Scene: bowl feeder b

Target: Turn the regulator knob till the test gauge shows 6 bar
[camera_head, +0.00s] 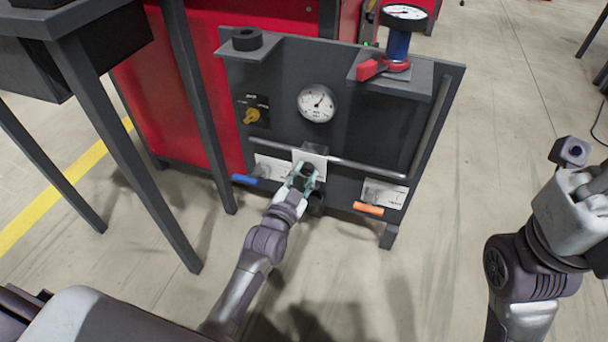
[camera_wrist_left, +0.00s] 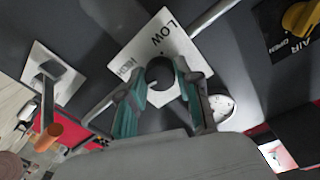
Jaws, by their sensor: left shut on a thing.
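The black regulator knob (camera_wrist_left: 160,72) sits on a white plate (camera_wrist_left: 152,46) marked LOW and HIGH. My left gripper (camera_head: 304,178) is at this knob, low on the dark panel. In the left wrist view its teal fingers (camera_wrist_left: 162,96) are shut on the knob, one on each side. A round white gauge (camera_head: 317,103) is on the panel above; its needle points to the upper right, but its numbers are too small to read. A second gauge (camera_head: 404,14) tops a blue cylinder at the panel's upper right. I cannot tell which is the test gauge.
A horizontal pipe (camera_head: 368,168) crosses the panel near the knob. A blue handle (camera_head: 244,179) is left of it and an orange handle (camera_head: 368,208) right. A yellow knob (camera_head: 251,116) is higher left.

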